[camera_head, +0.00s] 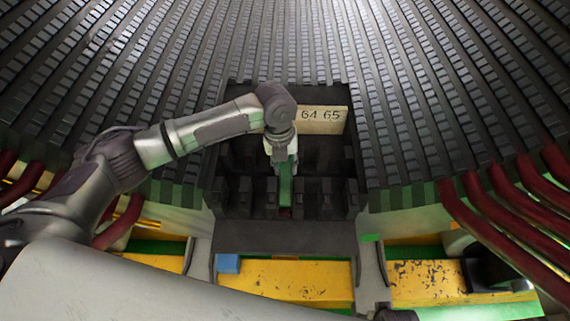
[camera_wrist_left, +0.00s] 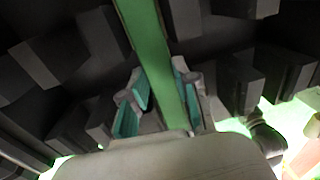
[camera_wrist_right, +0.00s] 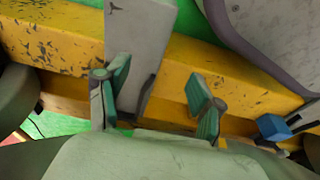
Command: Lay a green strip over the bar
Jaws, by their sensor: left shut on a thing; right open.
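A green strip (camera_head: 285,186) stands out below my left gripper (camera_head: 281,158) in the gap between the dark blocks, in the middle of the head view. In the left wrist view the long green strip (camera_wrist_left: 150,50) runs between the teal pads of my left gripper (camera_wrist_left: 160,95), which is shut on it. A small reddish spot shows at the strip's lower end in the head view; I cannot tell whether it is the bar. My right gripper (camera_wrist_right: 158,97) is open and empty above the yellow beam, with a grey bracket (camera_wrist_right: 140,45) close to its left finger.
Dark toothed blocks (camera_head: 326,195) flank the strip closely. Yellow beams (camera_head: 298,280) lie in front, with a blue block (camera_head: 228,264) at one end. Red cables (camera_head: 490,225) hang at the right.

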